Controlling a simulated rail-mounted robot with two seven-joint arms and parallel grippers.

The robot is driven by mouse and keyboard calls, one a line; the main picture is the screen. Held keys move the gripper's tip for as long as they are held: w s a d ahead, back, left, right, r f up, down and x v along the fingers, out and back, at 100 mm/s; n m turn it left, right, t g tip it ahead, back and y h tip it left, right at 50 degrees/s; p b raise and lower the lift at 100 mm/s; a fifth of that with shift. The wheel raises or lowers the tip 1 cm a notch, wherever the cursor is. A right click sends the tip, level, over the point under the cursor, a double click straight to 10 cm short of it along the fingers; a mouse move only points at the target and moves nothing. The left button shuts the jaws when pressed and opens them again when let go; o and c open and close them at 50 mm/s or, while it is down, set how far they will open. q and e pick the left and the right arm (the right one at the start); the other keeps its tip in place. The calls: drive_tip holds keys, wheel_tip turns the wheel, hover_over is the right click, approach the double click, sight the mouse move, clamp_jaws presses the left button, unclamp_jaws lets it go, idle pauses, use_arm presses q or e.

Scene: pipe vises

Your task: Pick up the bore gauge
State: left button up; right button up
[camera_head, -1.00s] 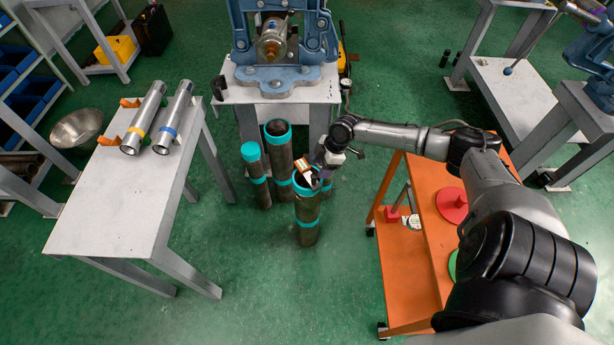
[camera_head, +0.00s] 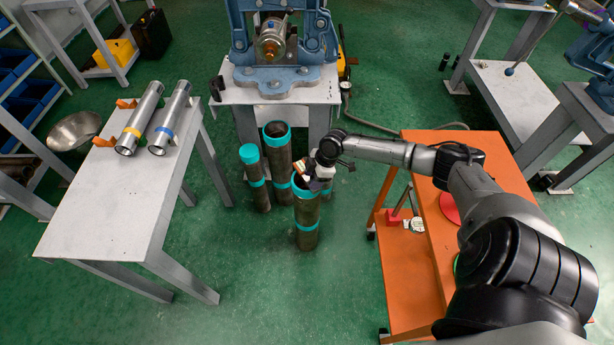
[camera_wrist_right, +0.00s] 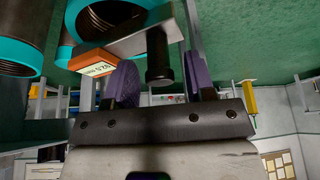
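The bore gauge appears to be the piece with an orange block (camera_wrist_right: 97,60), a small numbered label, a grey bar and a black round grip (camera_wrist_right: 158,62) in the right wrist view. It is over the mouth of the front teal-banded pipe (camera_head: 306,215); whether it rests there is unclear. In the head view it is a small orange and white patch (camera_head: 299,169), partly hidden by my right gripper (camera_head: 315,174). The right gripper's purple fingers (camera_wrist_right: 160,68) stand apart, one on each side of the black grip, with visible gaps. My left gripper is not in view.
Two more teal-banded pipes (camera_head: 277,158) (camera_head: 256,180) stand behind and left. A blue vise (camera_head: 275,78) is on the table behind. An orange cart (camera_head: 405,275) with a red block and a white dial is close right.

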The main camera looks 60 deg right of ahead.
clamp_jaws()
idle(0.4)
drive_tip(key=shift+r, duration=0.1)
